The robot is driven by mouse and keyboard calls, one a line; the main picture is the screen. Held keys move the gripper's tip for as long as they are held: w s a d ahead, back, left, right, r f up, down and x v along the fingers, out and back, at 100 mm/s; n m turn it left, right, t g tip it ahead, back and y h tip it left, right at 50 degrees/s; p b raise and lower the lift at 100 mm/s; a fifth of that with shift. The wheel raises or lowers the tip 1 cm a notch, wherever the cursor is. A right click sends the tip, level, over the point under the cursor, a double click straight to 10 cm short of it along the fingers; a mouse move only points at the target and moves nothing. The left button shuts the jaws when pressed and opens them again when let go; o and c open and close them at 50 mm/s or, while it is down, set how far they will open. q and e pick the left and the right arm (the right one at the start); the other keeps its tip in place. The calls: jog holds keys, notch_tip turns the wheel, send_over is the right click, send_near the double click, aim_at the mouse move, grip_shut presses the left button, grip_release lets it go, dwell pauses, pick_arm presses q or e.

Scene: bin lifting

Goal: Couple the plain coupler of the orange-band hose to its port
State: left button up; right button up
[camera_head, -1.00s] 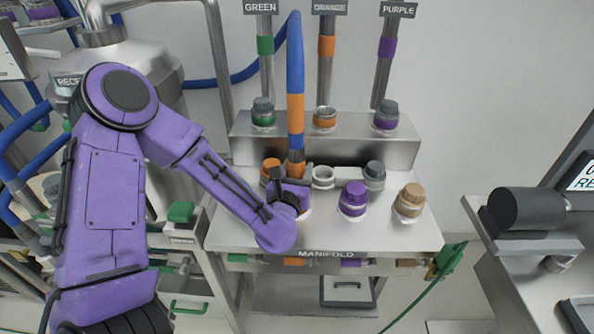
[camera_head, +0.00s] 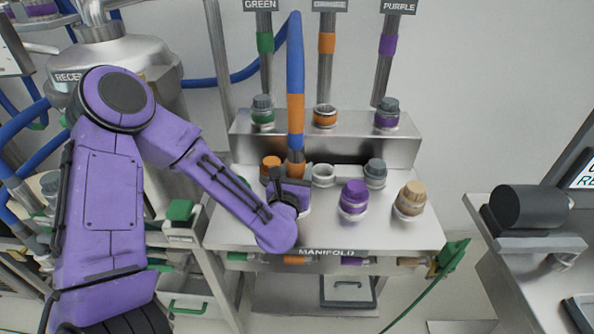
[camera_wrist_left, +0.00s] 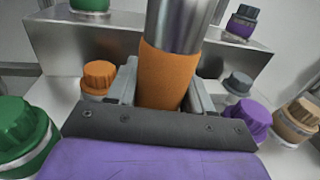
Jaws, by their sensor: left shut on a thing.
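My left gripper (camera_head: 291,187) is shut on the orange-band hose's coupler (camera_wrist_left: 168,75), above the front deck of the manifold (camera_head: 225,230). In the left wrist view its orange sleeve sits between the grey fingers, with bare metal above. The blue hose (camera_head: 295,60) with its orange band (camera_head: 296,110) rises nearly upright from it. The coupler's lower end is hidden by my gripper, so I cannot tell whether it touches a port. On the back ledge, the port under the ORANGE sign (camera_head: 325,115) is an uncapped ring with an orange band. My right gripper is not in view.
Close around the gripper stand an orange cap (camera_head: 271,166), a pale open ring (camera_head: 323,174), a grey cap (camera_head: 375,172), a purple cap (camera_head: 354,196) and a tan cap (camera_head: 411,198). A green cap (camera_wrist_left: 22,135) shows at left in the wrist view.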

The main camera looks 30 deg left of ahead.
pick_arm(q)
jog(key=shift+f, duration=0.1)
jog(key=o, duration=1.4)
jog(key=shift+c, duration=0.2)
jog(key=shift+s, duration=0.15)
jog(key=v, duration=0.4)
jog(key=shift+s+d, duration=0.1)
jog(key=shift+d, duration=0.05)
jog(key=s+p, duration=0.1)
jog(key=p, duration=0.1)
jog(key=s+d+r+p, duration=0.1)
jog(key=s+p, duration=0.1)
jog(key=p, duration=0.1)
jog(key=shift+d, duration=0.15)
jog(key=s+p, duration=0.1)
jog(key=s+d+f, duration=0.1)
jog(key=shift+s+p, duration=0.35)
jog(key=shift+p, duration=0.05)
